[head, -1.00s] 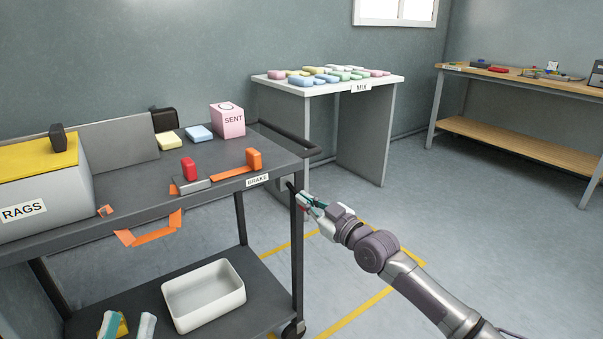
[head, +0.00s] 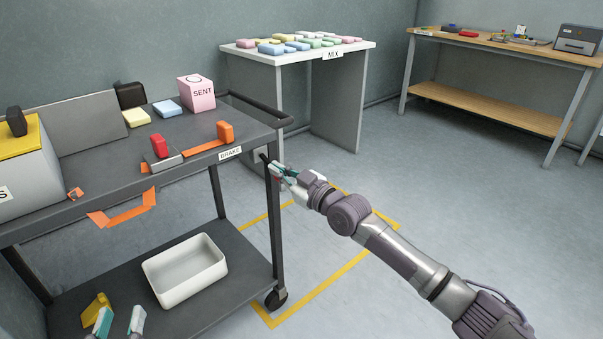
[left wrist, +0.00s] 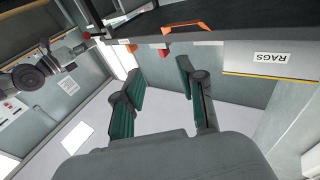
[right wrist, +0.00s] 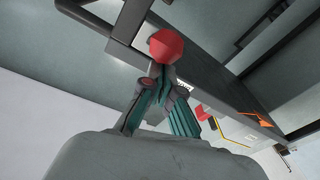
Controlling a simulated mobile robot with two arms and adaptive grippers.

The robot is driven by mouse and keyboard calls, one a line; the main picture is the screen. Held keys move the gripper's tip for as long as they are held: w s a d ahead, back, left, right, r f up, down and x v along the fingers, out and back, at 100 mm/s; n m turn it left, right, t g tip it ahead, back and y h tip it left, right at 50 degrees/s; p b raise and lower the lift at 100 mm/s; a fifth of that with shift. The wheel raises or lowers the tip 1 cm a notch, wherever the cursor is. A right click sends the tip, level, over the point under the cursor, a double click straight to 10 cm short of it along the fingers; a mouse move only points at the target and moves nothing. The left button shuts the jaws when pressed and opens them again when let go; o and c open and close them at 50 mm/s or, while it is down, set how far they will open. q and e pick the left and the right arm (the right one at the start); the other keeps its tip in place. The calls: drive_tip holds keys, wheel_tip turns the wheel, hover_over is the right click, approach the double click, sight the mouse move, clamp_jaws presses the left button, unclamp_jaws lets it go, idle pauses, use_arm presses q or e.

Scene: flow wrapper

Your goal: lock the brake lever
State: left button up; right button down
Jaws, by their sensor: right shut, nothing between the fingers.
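The brake lever shows in the right wrist view as a red knob (right wrist: 166,46) close in front of my right gripper. In the head view its mount is a small grey part at the cart's corner post, near the "BRAKE" label (head: 230,153); the lever is largely hidden there. My right gripper (head: 278,171) is beside that post, just below the cart top. Its teal fingers (right wrist: 160,80) are shut and empty, with the tips at or just under the knob; I cannot tell whether they touch. My left gripper (head: 119,318) is open and empty, low at the front left.
The "MIX" table (head: 345,95) stands behind.

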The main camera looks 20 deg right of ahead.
use_arm(q)
drive_tip(key=s+a+f+g+y+p, duration=0.1)
drive_tip(key=s+a+f+g+p, duration=0.1)
drive_tip(key=s+f+g, duration=0.3)
drive_tip(key=s+a+f+g+y+p, duration=0.2)
drive_tip(key=s+f+g, duration=0.4)
drive_tip(key=f, duration=0.4)
drive_tip(key=shift+a+f+n+g+y, duration=0.3)
drive_tip(key=shift+a+g, duration=0.3)
drive_tip(key=shift+a, duration=0.25)
use_arm(e)
drive_tip(key=s+d+r, duration=0.1)
drive_tip(key=s+d, duration=0.2)
drive_tip(key=s, duration=0.6)
drive_tip(key=shift+d+r, duration=0.15)
drive_tip(key=shift+r, duration=0.25)
drive_tip(key=shift+w, duration=0.1)
